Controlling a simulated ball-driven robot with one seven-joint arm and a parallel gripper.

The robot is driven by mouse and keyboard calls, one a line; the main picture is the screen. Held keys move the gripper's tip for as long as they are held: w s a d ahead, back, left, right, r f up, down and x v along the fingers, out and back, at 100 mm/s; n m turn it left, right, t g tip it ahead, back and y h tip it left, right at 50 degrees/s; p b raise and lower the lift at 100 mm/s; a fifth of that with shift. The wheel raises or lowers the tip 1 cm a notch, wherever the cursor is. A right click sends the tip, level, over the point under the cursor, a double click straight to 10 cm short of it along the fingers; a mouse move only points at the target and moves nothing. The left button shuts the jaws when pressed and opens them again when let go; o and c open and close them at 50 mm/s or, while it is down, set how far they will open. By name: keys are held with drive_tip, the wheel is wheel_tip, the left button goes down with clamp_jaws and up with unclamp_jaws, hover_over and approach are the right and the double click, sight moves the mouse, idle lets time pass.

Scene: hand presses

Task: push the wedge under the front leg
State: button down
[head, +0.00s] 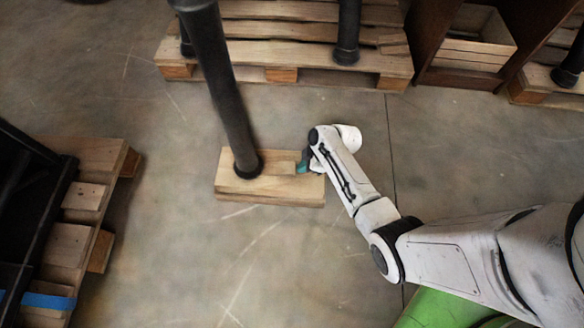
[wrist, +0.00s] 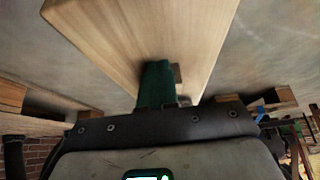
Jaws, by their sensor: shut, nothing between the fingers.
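The black front leg (head: 222,95) comes down to a round foot on a pale wooden block (head: 265,195) on the floor. A thin wooden wedge (head: 282,167) seems to lie on the block, right of the foot; its thin end is too small to make out. My gripper (head: 303,161), with teal fingers, is shut and empty at the wedge's right end. Whether it touches the wedge I cannot tell. In the wrist view the teal fingers (wrist: 156,84) show in front of a large pale wooden surface (wrist: 140,35); the foot is hidden there.
A pallet (head: 290,50) with other black legs stands behind. Another pallet (head: 85,215) stands at the left. A brown shelf with a wooden crate (head: 478,40) is at the back right. The concrete floor in front of the block is clear.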

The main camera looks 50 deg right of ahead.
sight(292, 167)
drive_tip(key=shift+w+a, duration=0.3)
drive_tip(key=shift+w, duration=0.15)
drive_tip(key=shift+w+a, duration=0.45)
drive_tip(key=shift+w, duration=0.1)
drive_tip(key=shift+w+a+r+b, duration=0.1)
drive_tip(key=shift+w+a+b, duration=0.15)
drive_tip(key=shift+w+a, duration=0.35)
drive_tip(key=shift+w+a+b, duration=0.2)
drive_tip(key=shift+w+a, duration=0.15)
drive_tip(key=shift+w, duration=0.4)
idle(0.8)
drive_tip(key=shift+w+a, duration=0.2)
drive_tip(key=shift+w, duration=0.05)
drive_tip(key=shift+w+a, duration=0.1)
drive_tip(key=shift+s+d+p, duration=0.2)
drive_tip(key=shift+s+d, duration=0.3)
drive_tip(key=shift+s, duration=0.2)
drive_tip(key=shift+s+d+p, duration=0.15)
drive_tip(key=shift+s+d, duration=0.35)
drive_tip(key=shift+s, duration=0.2)
drive_tip(key=w+p+v, duration=0.1)
drive_tip(key=p+v, duration=0.6)
drive_tip(key=shift+a+r, duration=0.35)
drive_tip(key=shift+a, duration=0.05)
drive_tip(key=shift+a, duration=0.1)
